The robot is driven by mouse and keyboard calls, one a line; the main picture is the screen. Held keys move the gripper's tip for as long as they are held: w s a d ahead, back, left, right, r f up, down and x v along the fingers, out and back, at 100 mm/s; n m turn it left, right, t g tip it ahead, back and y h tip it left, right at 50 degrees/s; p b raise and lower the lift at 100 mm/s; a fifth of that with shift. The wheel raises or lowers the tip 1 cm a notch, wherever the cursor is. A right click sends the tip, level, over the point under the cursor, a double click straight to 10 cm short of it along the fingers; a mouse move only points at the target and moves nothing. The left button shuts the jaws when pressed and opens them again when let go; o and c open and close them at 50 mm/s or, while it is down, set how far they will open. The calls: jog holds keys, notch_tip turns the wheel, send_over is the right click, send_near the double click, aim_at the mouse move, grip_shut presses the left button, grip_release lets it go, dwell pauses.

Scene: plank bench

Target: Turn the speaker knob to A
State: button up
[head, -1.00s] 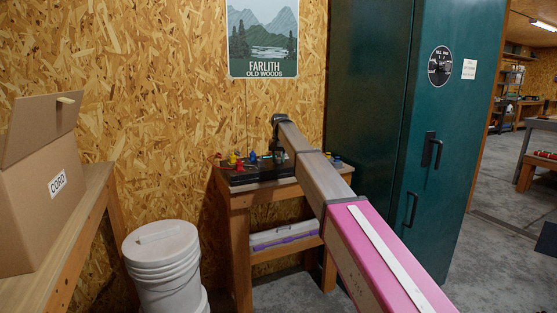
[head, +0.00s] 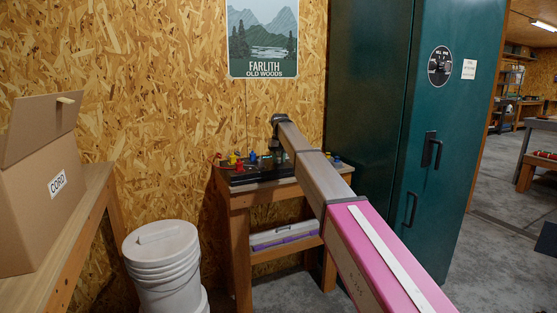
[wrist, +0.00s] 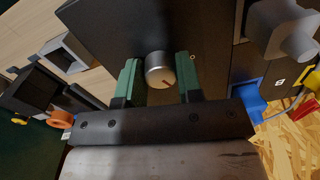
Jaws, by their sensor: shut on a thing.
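The speaker knob (wrist: 158,68) is a round silver knob with a dark red mark on its face, toward the lower right in the wrist view. It stands on a dark panel (wrist: 120,28). My gripper (wrist: 160,75) has its two green fingers on either side of the knob and is shut on it. No letter A can be read around the knob. In the head view, my arm reaches to the dark board (head: 238,178) on the small wooden bench, and the arm hides the knob there.
Other coloured parts crowd the board, including a grey knob-like part (wrist: 291,35) at right and an orange ring (wrist: 60,119) at left in the wrist view. A white bucket (head: 162,262) and cardboard box (head: 40,190) stand left. A green cabinet (head: 400,120) stands right.

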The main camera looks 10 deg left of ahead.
jog(key=o, duration=0.9)
jog(key=shift+o, duration=0.2)
jog(key=shift+r, duration=0.15)
notch_tip(320, 180, up, 11)
jog(key=shift+d+f, duration=0.2)
